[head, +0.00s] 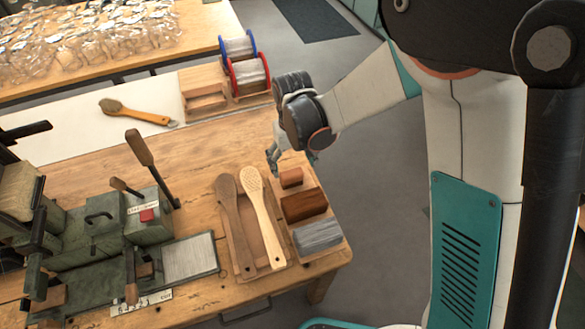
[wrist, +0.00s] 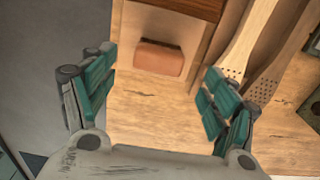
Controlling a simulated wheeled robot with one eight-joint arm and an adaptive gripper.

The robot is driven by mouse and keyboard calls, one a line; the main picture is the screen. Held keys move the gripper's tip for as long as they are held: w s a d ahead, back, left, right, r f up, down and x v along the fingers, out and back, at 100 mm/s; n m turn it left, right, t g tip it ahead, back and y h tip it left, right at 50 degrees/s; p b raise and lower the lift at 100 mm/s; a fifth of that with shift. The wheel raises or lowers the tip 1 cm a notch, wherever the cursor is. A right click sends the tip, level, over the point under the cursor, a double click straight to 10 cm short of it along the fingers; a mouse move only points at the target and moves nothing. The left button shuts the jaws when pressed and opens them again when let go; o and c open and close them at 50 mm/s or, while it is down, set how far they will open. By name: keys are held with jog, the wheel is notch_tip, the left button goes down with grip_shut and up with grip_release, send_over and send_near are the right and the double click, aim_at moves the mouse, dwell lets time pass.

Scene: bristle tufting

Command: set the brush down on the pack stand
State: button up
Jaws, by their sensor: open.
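A brush with an orange handle (head: 150,115) and an olive head lies on the white strip at the back left, apart from my gripper. My gripper (head: 292,160) is open and empty above the far end of a wooden stand (head: 329,258) at the table's right. This appears to be the pack stand. A small reddish-brown block (head: 291,178) sits on it, below my fingers. In the wrist view the block (wrist: 158,60) lies ahead of and between the open fingers (wrist: 153,92), untouched. I cannot tell if it is a brush.
A dark brown bundle (head: 304,205) and a grey bundle (head: 317,237) fill the stand's nearer places. Two perforated paddles (head: 258,200) lie to its left. A green machine (head: 100,235) with levers stands further left. Spools (head: 248,74) and a stepped wooden rack (head: 203,82) stand behind.

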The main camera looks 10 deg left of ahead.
aim_at(293, 175)
jog(key=shift+r+p, duration=0.4)
jog(key=shift+r, duration=1.5)
